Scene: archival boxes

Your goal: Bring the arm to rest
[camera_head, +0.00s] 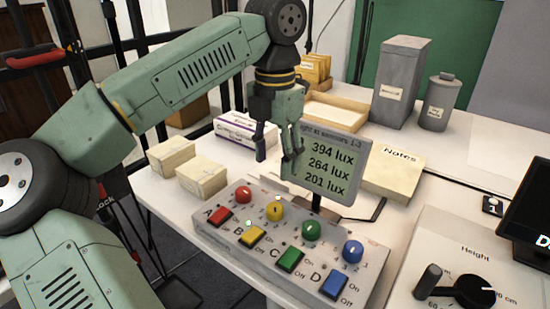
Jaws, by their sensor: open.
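My gripper (277,150) hangs at the end of my green arm, pointing down over the white desk. Its fingers are open and nothing shows between them. It is in front of the left part of a small display (333,165) that reads 394, 264 and 201 lux. A control box (290,245) with several coloured knobs and switches lies below and in front of the gripper, apart from it. My arm comes in from the left, bent at a high elbow.
Two cream boxes (202,177) and a white-purple carton (244,133) stand left of the gripper. A Notes box (393,173), tall grey box (400,80), grey canister (437,103) and wooden tray (335,117) stand behind. A height dial panel (470,262) is at right.

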